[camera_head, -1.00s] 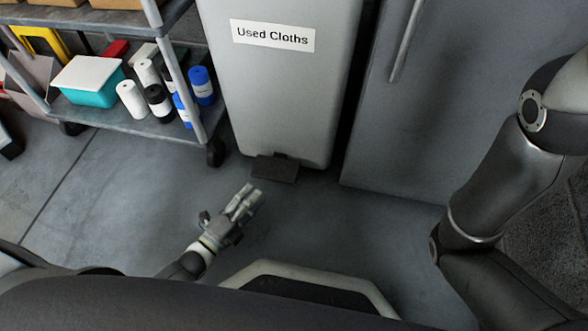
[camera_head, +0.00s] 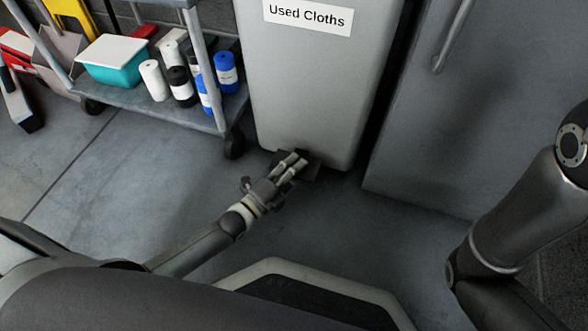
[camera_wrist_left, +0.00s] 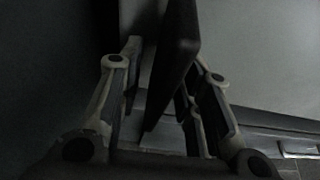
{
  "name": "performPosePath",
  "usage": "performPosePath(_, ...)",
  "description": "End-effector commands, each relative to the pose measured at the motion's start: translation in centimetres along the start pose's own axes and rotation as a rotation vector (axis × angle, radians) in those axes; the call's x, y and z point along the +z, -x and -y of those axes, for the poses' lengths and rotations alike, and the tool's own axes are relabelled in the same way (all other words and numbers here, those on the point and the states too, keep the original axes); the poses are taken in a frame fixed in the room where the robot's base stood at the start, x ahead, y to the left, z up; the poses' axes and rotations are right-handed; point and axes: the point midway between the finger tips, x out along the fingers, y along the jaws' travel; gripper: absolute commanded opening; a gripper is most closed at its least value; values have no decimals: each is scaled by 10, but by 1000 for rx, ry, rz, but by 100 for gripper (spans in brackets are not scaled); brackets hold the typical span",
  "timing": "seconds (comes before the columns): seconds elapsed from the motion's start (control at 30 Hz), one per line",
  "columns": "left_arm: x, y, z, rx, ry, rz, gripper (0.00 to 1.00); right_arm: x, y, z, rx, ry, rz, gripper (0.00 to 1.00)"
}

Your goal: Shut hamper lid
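The hamper (camera_head: 312,85) is a tall grey bin with a white "Used Cloths" label (camera_head: 308,16). Its top and lid are outside the head view. A dark pedal (camera_head: 313,171) sticks out at its foot, partly hidden by my left gripper (camera_head: 296,158). In the left wrist view, the fingers of this gripper (camera_wrist_left: 158,75) stand apart on either side of a dark flat plate (camera_wrist_left: 174,62), which looks like the pedal. A gap shows between the left finger and the plate; contact on the right side is unclear. My right gripper is out of view; only its arm shows.
A grey cart (camera_head: 219,112) stands left of the hamper, with a teal box (camera_head: 112,66) and several rolls on its lower shelf. Its caster (camera_head: 234,146) is near my left gripper. A grey cabinet (camera_head: 480,110) stands to the right. The floor in front is clear.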

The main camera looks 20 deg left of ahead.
Motion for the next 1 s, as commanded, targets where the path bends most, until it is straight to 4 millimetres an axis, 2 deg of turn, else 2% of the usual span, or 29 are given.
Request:
performPosePath(0.13,0,0,0,0,0,0,30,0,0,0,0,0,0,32)
performPosePath(0.37,0,0,0,0,1,0,0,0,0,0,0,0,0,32)
performPosePath(0.67,0,0,0,0,0,0,0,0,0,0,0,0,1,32)
performPosePath(1.0,0,0,-10,-95,-39,3,0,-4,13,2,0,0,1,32)
